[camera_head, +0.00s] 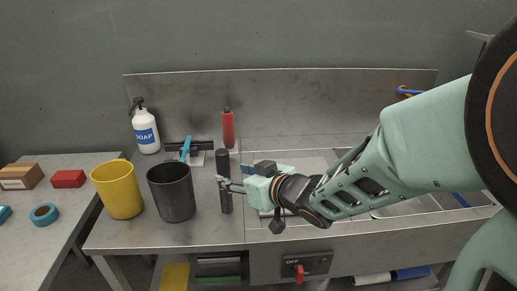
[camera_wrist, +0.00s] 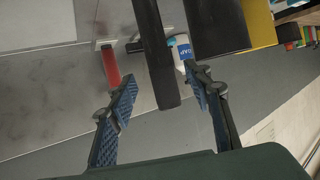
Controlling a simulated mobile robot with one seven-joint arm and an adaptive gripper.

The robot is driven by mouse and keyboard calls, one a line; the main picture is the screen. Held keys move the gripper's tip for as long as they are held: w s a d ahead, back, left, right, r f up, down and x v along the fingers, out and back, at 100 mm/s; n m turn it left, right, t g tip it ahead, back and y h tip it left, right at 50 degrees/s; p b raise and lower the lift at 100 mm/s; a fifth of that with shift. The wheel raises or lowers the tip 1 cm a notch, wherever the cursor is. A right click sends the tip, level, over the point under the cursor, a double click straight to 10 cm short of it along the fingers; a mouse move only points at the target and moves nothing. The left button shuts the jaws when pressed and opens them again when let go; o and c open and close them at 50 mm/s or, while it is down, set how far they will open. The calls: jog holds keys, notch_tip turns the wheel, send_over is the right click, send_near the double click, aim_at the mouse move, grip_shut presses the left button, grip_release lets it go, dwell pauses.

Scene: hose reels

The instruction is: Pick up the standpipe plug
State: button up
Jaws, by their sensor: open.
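A tall dark grey cylinder, which I take to be the standpipe plug (camera_head: 224,198), stands upright on the metal counter in the head view, right of the black cup. My gripper (camera_head: 221,184) reaches in from the right with its fingertips at the cylinder's middle height. In the wrist view the plug (camera_wrist: 157,50) runs down between the two spread fingers of my gripper (camera_wrist: 161,82), with a visible gap on both sides. The fingers are open and hold nothing. In the head view the fingers cover part of the plug's middle.
A black cup (camera_head: 171,193) stands close left of the plug, with a yellow cup (camera_head: 118,190) beyond it. A red cylinder (camera_head: 228,130) and a soap bottle (camera_head: 146,134) stand behind. The sink lies right, partly behind my arm. A switch box (camera_head: 304,267) is on the counter front.

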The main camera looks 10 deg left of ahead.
aim_at(227, 174)
jog(key=x, duration=0.3)
jog(key=b+x, duration=0.1)
jog(key=x, duration=0.1)
jog(key=shift+f, duration=0.35)
jog(key=shift+w+a+f, duration=0.15)
jog(key=shift+w+a, duration=0.3)
jog(key=shift+a, duration=0.05)
grip_shut()
